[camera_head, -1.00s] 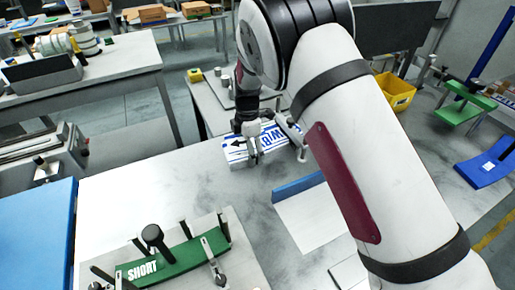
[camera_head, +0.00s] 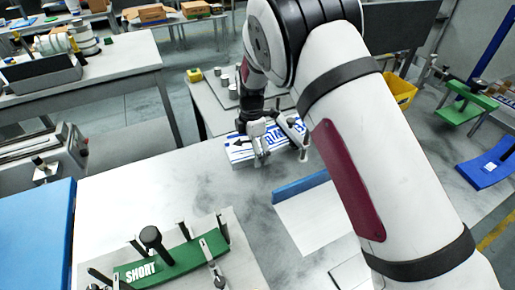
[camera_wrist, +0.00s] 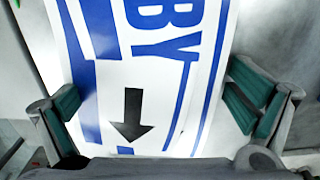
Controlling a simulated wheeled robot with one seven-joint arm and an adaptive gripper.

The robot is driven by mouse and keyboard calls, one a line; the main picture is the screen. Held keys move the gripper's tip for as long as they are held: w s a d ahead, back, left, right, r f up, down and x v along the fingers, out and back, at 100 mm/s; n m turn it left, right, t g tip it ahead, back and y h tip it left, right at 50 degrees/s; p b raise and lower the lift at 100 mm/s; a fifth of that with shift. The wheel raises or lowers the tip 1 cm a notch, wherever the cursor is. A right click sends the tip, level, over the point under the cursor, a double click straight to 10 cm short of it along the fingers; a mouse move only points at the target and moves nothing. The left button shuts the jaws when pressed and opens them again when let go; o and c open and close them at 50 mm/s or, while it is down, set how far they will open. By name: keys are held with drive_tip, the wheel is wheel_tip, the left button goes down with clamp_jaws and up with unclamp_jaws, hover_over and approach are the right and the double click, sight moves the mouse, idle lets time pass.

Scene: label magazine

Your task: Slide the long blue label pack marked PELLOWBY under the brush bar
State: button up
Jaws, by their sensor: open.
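A long white label pack with blue lettering and a black arrow (camera_head: 238,151) lies on the grey table under my gripper. In the wrist view the pack (camera_wrist: 160,75) shows the blue letters "BY", blue stripes and the arrow pointing toward my palm; the rest of its name is out of frame. My gripper (camera_head: 283,153) is open, with its fingers spread over the pack. In the wrist view my gripper (camera_wrist: 158,108) has one green-padded finger at each side of the pack, with a gap at least on the right. I cannot make out a brush bar.
A green fixture marked SHORT (camera_head: 185,262) with posts and a black knob stands at the front. A blue strip (camera_head: 300,187) edges a pale plate (camera_head: 315,218) right of centre. The table left of the pack is clear. A yellow bin (camera_head: 400,92) stands behind.

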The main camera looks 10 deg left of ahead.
wheel_tip(320, 180, up, 11)
drive_tip(key=s+d+r+m+t, duration=0.1)
drive_tip(key=s+d+r+m, duration=0.25)
drive_tip(key=d+r, duration=0.25)
drive_tip(key=s+d+r+m+y, duration=0.1)
drive_tip(key=s+d+r+m, duration=0.25)
drive_tip(key=d+r, duration=0.25)
drive_tip(key=s+d+r+m+t, duration=0.1)
drive_tip(key=s+d+r+m, duration=0.25)
drive_tip(key=d+r, duration=0.3)
drive_tip(key=s+d+m+t, duration=0.1)
drive_tip(key=s+d+m, duration=0.2)
drive_tip(key=s, duration=0.4)
drive_tip(key=s+d+r+m+t, duration=0.1)
drive_tip(key=s+d+m, duration=0.3)
drive_tip(key=s+m, duration=0.2)
drive_tip(key=s+d+m+t+h, duration=0.1)
drive_tip(key=s+d+m, duration=0.3)
drive_tip(key=s, duration=0.3)
drive_tip(key=shift+s+d+r+m, duration=0.15)
drive_tip(key=shift+s+m, duration=0.25)
drive_tip(key=shift+m, duration=0.25)
